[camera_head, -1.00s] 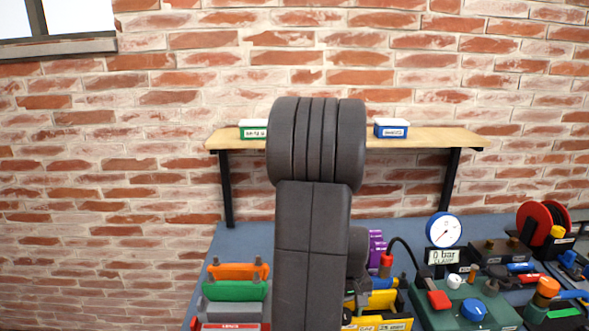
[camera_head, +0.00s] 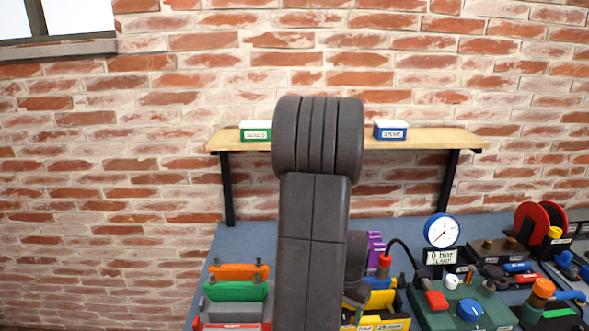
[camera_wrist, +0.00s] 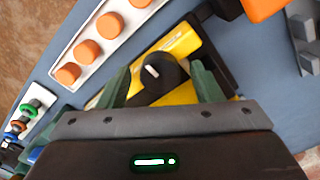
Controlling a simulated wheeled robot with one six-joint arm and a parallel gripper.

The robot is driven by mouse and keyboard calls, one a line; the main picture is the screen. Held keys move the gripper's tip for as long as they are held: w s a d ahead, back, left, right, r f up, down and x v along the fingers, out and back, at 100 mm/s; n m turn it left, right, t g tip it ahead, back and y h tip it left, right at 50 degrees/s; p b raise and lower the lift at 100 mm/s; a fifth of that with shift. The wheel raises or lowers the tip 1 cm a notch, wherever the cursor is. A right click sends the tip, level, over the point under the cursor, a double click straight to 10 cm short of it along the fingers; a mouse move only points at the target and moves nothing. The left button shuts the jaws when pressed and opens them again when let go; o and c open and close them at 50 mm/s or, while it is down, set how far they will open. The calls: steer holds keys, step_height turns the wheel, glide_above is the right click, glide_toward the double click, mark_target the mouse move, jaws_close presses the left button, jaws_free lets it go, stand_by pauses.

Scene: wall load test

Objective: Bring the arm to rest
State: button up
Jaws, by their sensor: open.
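My arm (camera_head: 312,240) stands upright in the middle of the head view, and its rounded joint covers part of the shelf. My gripper (camera_wrist: 158,70) shows only in the wrist view, with two green fingers spread apart and nothing held between them. Behind the gap is a yellow block (camera_wrist: 180,42) with a black knob (camera_wrist: 160,72) bearing a white mark. I cannot tell whether the fingers touch it.
A wooden shelf (camera_head: 420,139) on the brick wall holds a green box (camera_head: 255,131) and a blue box (camera_head: 390,130). The blue bench (camera_head: 250,237) carries coloured blocks, a pressure gauge (camera_head: 442,231) and a red reel (camera_head: 533,223). The wrist view shows a white strip with orange knobs (camera_wrist: 88,50).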

steer(key=shift+m, duration=0.8)
